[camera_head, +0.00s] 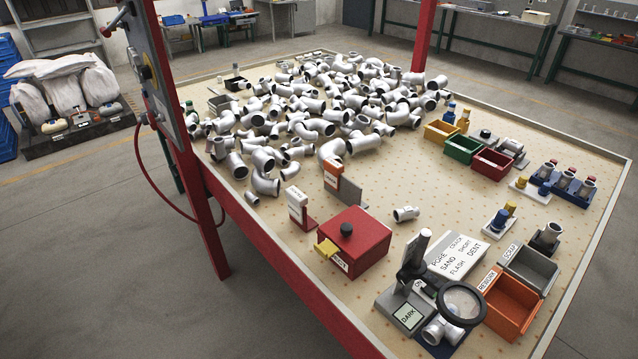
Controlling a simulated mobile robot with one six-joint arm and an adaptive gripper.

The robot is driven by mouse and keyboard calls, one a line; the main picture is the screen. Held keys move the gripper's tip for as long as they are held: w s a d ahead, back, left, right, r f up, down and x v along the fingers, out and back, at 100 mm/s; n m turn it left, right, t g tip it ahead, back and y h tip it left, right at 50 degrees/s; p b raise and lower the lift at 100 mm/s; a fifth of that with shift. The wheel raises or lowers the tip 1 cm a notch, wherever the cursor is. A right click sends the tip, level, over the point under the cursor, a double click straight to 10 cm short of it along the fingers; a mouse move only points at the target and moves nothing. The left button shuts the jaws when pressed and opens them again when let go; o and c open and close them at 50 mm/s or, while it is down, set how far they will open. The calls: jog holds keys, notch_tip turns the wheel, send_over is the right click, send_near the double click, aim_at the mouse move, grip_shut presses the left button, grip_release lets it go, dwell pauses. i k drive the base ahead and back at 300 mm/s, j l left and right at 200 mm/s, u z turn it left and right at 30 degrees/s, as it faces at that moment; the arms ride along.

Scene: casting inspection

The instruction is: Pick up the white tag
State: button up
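Several white pieces could be the white tag, and I cannot tell which one is meant. A small white label (340,264) is on the front of the red box (357,238), which has a black knob and a yellow tab. A white board (457,257) with defect words such as PORE and CRACK lies right of the box. My gripper is not in view.
The red-framed table (400,318) holds a large heap of silvery pipe castings (320,105). A magnifier (461,303), an orange REWORK bin (511,305) and a grey SCRAP bin (531,268) crowd the near right. Coloured bins (463,149) stand farther back. A red post (190,170) rises at the left edge.

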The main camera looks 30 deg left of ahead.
aim_at(296, 198)
jog(key=u, duration=1.4)
jog(key=i+j+z, duration=0.35)
jog(key=i+j, duration=0.25)
jog(key=i+j+z, duration=0.3)
jog(key=i+j, duration=0.2)
jog(key=j, duration=0.2)
jog(key=i+j+z, duration=0.2)
jog(key=j, duration=0.2)
jog(key=i+j+z, duration=0.15)
jog(key=j, duration=0.3)
jog(key=i, duration=0.1)
